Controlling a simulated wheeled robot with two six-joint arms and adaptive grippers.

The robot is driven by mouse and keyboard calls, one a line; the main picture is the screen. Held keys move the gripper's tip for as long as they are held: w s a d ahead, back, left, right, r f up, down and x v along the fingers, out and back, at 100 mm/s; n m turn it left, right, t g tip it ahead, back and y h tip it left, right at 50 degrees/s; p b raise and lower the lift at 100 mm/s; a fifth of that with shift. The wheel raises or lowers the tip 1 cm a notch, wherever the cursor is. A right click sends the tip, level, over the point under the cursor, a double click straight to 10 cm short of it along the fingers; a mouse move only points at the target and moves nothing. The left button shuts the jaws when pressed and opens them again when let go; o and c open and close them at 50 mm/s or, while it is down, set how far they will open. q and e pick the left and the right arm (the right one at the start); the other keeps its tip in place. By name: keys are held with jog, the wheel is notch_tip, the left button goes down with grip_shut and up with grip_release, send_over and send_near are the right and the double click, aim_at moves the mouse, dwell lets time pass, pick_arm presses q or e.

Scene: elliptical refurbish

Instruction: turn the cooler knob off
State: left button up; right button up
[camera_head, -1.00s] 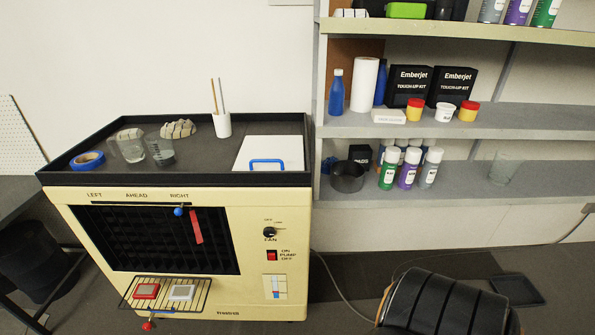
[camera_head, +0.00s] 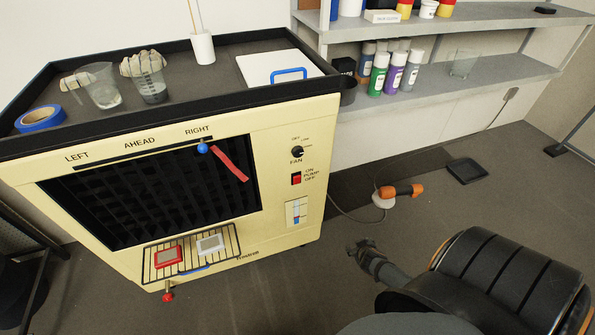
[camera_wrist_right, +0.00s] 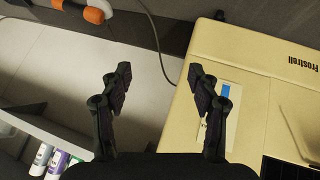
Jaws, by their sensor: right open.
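The cream cooler (camera_head: 262,231) stands at the left with a black tray top. Its black FAN knob (camera_head: 297,152) is at the upper right of the front panel, with small setting marks around it; I cannot tell its setting. My right gripper (camera_head: 360,247) is open and empty, low and to the right of the cooler, apart from the knob. The knob does not show there. My left gripper is not in view.
A red PUMP switch (camera_head: 296,179) sits below the knob, above a level gauge (camera_head: 297,212). A wire rack (camera_head: 226,238) juts from the front. An orange-handled tool (camera_head: 402,190) and cord lie on the floor. Shelves with spray cans (camera_head: 394,76) stand behind.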

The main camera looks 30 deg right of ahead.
jog(key=w+d+r+t+b, duration=0.2)
jog(key=w+r+t+b, duration=0.1)
jog(key=w+r, duration=0.4)
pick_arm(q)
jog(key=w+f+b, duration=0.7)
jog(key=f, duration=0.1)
pick_arm(e)
jog(key=m+t+y, duration=0.1)
jog(key=m+t, duration=0.2)
jog(key=t, duration=0.6)
send_near(299, 153)
jog(key=shift+g, duration=0.3)
jog(key=b+x, duration=0.4)
jog(key=x, duration=0.4)
jog(key=shift+w+r, duration=0.2)
jog(key=shift+w, duration=0.1)
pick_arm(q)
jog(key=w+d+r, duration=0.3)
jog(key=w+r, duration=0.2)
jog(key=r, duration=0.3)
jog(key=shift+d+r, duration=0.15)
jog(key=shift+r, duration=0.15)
pick_arm(e)
jog(key=shift+w+d, duration=0.1)
jog(key=shift+w, duration=0.25)
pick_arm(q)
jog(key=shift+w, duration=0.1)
pick_arm(e)
jog(key=c, duration=1.2)
